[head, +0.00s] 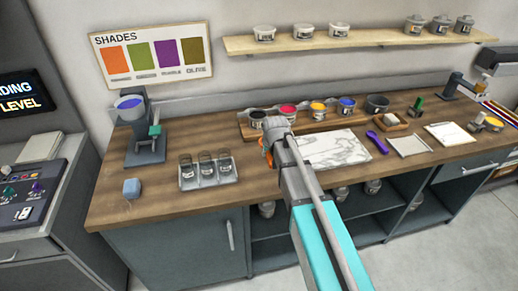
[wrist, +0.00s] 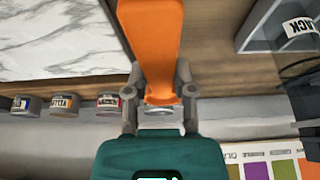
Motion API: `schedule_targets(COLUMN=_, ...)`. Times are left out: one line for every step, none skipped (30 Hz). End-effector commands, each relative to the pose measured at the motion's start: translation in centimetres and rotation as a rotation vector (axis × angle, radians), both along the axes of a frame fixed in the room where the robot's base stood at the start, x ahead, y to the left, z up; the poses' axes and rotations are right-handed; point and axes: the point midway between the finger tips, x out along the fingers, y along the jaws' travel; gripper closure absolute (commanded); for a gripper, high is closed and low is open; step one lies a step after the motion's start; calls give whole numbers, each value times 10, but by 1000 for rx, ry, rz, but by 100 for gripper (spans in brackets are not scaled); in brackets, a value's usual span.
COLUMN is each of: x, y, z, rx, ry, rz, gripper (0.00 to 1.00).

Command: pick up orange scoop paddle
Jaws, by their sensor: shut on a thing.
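The orange scoop paddle (wrist: 152,45) fills the upper middle of the wrist view, and its lower end sits between the fingers of my gripper (wrist: 158,90). The gripper is shut on the paddle, with one finger on each side of it. In the head view my gripper (head: 272,138) is over the wooden counter, left of the marble slab and in front of the ink cups. Only a small orange part of the paddle (head: 266,149) shows there; my arm hides the rest. I cannot tell its height above the counter.
The marble slab (head: 335,147) lies just right of my gripper. A rack of ink cups (head: 318,118) stands behind it. A tray with several jars (head: 208,172) is to the left. A purple scoop paddle (head: 377,142) lies right of the slab.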

Motion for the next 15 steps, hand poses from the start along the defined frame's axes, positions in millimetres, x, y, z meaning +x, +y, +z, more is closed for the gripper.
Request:
schedule_targets(x=-14, y=-10, z=9, rx=1, ry=0, rz=-3, gripper=100)
schedule_targets(x=-18, y=-14, z=12, rx=1, ry=0, rz=-3, gripper=100)
schedule_targets(x=-23, y=-20, z=15, rx=1, ry=0, rz=-2, gripper=100)
schedule_targets(x=-26, y=-23, z=17, rx=1, ry=0, rz=-2, gripper=100)
schedule_targets(x=-29, y=-27, z=19, rx=1, ry=0, rz=-2, gripper=100)
schedule_targets(x=-33, y=-31, z=22, rx=1, ry=0, rz=-2, gripper=100)
schedule_targets(x=-36, y=-34, z=23, rx=1, ry=0, rz=-2, gripper=100)
schedule_targets(x=-39, y=-37, z=25, rx=1, ry=0, rz=-2, gripper=100)
schedule_targets(x=-42, y=-40, z=27, rx=0, ry=0, rz=-1, gripper=100)
schedule_targets(x=-44, y=-43, z=28, rx=0, ry=0, rz=-1, gripper=100)
schedule_targets(x=-45, y=-45, z=29, rx=-1, ry=0, rz=-1, gripper=100)
schedule_targets(x=-48, y=-47, z=30, rx=0, ry=0, rz=-1, gripper=100)
schedule_targets(x=-49, y=-49, z=31, rx=0, ry=0, rz=-1, gripper=100)
schedule_targets(x=-50, y=-50, z=31, rx=0, ry=0, rz=-1, gripper=100)
schedule_targets(x=-51, y=-51, z=32, rx=0, ry=0, rz=-1, gripper=100)
